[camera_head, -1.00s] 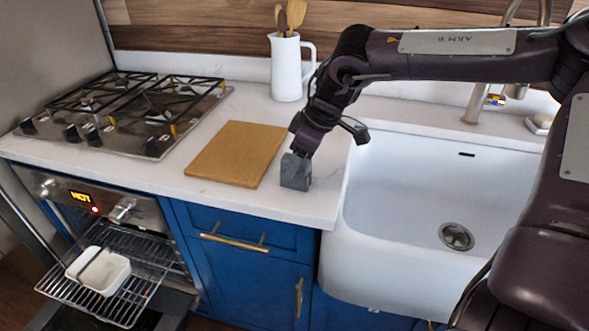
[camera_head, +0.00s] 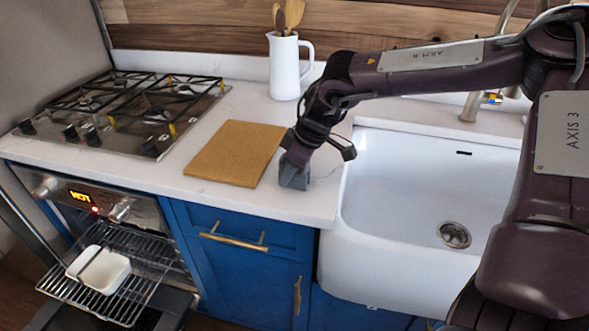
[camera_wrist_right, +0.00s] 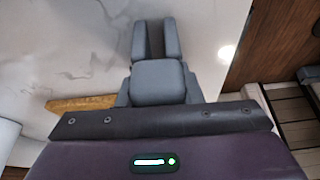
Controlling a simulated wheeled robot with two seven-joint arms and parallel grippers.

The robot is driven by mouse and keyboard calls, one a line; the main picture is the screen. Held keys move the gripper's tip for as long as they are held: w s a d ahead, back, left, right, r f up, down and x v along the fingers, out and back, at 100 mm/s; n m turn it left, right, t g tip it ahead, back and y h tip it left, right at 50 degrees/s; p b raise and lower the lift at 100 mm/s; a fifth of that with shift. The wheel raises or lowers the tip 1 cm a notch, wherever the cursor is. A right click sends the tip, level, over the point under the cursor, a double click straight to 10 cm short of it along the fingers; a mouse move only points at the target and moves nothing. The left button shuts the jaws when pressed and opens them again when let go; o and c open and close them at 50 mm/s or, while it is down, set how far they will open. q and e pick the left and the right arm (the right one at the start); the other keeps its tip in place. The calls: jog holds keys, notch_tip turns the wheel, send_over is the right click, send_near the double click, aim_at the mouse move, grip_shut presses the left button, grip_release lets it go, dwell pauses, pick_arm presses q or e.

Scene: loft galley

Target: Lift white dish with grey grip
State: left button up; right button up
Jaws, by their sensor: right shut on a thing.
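The white dish (camera_head: 104,270) sits on the pulled-out wire rack of the open oven at the lower left. The grey grip (camera_head: 293,175) is at the counter's front part, between the cutting board and the sink. My right gripper (camera_head: 298,153) is above it, pointing down, and shut on it. In the right wrist view the grey grip (camera_wrist_right: 157,80) shows between the fingers, with two prongs reaching away. I cannot tell whether the grip still touches the counter. My left gripper is not in view.
The oven rack (camera_head: 140,268) sticks out below a lit "HOT" display (camera_head: 81,196). A wooden board (camera_head: 235,153) lies left of the grip, the sink (camera_head: 420,185) right of it. A white jug (camera_head: 284,68) with utensils stands behind. The gas hob (camera_head: 120,110) is at left.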

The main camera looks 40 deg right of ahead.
notch_tip(320, 180, up, 10)
jog(key=shift+r+b, duration=0.1)
jog(key=shift+b, duration=0.4)
jog(key=o, duration=0.4)
jog(key=c, duration=0.4)
jog(key=shift+r+p, duration=2.35)
jog(key=shift+r, duration=0.6)
